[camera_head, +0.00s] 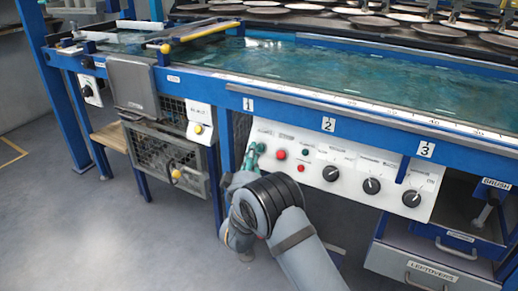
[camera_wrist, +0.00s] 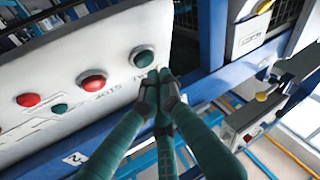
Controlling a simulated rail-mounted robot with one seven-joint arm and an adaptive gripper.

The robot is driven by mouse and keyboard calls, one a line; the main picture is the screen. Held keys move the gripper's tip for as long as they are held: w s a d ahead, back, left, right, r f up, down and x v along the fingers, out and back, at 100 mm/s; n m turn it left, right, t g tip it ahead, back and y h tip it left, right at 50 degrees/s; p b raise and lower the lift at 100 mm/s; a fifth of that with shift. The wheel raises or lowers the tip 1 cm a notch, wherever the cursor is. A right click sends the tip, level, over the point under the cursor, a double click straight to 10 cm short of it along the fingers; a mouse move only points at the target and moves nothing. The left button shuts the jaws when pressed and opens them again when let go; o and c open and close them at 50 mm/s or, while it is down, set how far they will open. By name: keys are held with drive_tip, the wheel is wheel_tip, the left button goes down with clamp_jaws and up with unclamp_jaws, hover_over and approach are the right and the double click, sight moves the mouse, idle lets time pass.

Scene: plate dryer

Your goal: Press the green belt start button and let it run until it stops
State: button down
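The white control panel (camera_head: 345,160) is under the front rail of the blue water tank. A large green button (camera_wrist: 142,57) with a dark rim is on it, next to a large red button (camera_wrist: 92,82). In the head view the green button (camera_head: 261,147) is at the panel's left end, partly hidden by my fingers. My gripper (camera_wrist: 160,78) has its green fingers shut together, empty, with the tips at the lower edge of the green button. I cannot tell whether they touch it or whether it is pressed in. My gripper also shows in the head view (camera_head: 252,158).
A smaller green button (camera_head: 305,152) and a small red button (camera_head: 301,168) are close by, with black knobs (camera_head: 371,186) to the right. The blue frame leg (camera_head: 226,140) stands just left of my gripper. Plates (camera_head: 370,22) fill the belt behind the water.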

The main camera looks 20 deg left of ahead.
drive_tip(key=shift+w+f, duration=0.1)
idle(0.3)
drive_tip(key=shift+w+f+b, duration=0.15)
drive_tip(key=shift+w+b, duration=0.1)
drive_tip(key=shift+b, duration=0.25)
